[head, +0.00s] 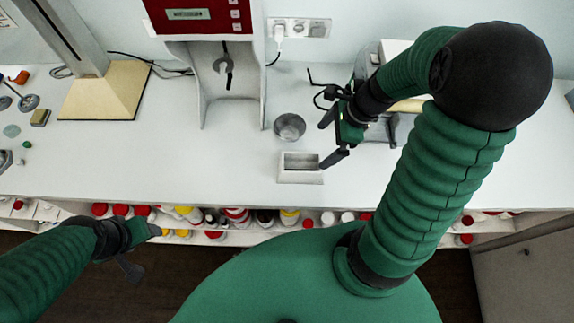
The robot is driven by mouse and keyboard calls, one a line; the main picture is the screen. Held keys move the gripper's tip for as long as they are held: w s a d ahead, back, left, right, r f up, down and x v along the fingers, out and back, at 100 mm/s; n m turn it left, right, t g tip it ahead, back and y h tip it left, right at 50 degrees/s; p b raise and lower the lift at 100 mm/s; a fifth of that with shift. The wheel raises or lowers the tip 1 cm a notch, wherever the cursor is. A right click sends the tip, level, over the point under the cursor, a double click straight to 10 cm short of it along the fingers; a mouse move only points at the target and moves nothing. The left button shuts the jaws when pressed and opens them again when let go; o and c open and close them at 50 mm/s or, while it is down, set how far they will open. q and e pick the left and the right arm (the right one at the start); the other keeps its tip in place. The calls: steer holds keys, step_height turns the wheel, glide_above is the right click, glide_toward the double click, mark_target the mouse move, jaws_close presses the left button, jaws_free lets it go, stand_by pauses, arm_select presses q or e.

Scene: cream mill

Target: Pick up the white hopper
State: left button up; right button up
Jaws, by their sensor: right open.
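The white hopper (300,176) is a small, open-topped rectangular box with a dark inside. It stands upright on the white bench near its front edge. My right gripper (327,139) is open and empty, with its dark fingertips just right of and above the hopper in the head view. The lower finger is close to the hopper's right end; I cannot tell whether it touches. My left gripper (143,250) is low at the left, off the bench in front of the shelf, and its finger opening is unclear.
A grey metal bowl (289,127) stands just behind the hopper. A red-and-white machine (212,80) stands at the back, and a stand with a wooden base (106,92) is at left. A shelf of bottles (236,216) runs below the bench (150,165). The bench left of the hopper is clear.

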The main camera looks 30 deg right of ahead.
step_height(320, 180, down, 4)
steer(key=b, duration=0.1)
glide_toward(300, 164)
steer(key=a+f, duration=0.2)
steer(key=a, duration=0.1)
steer(key=a+f, duration=0.1)
steer(key=a, duration=0.1)
steer(key=shift+f, duration=0.3)
steer(key=shift+a+f, duration=0.1)
steer(key=shift+f, duration=0.2)
steer(key=shift+w+d+f, duration=0.2)
steer(key=shift+d, duration=0.35)
steer(key=shift+s+d+f, duration=0.1)
steer(key=shift+s+d, duration=0.05)
steer(key=shift+d, duration=0.25)
steer(key=shift+a, duration=0.7)
arm_select(q)
steer(key=shift+s+d+f, duration=0.1)
steer(key=shift+d+f, duration=0.45)
steer(key=shift+d, duration=0.25)
arm_select(e)
steer(key=shift+d, duration=0.15)
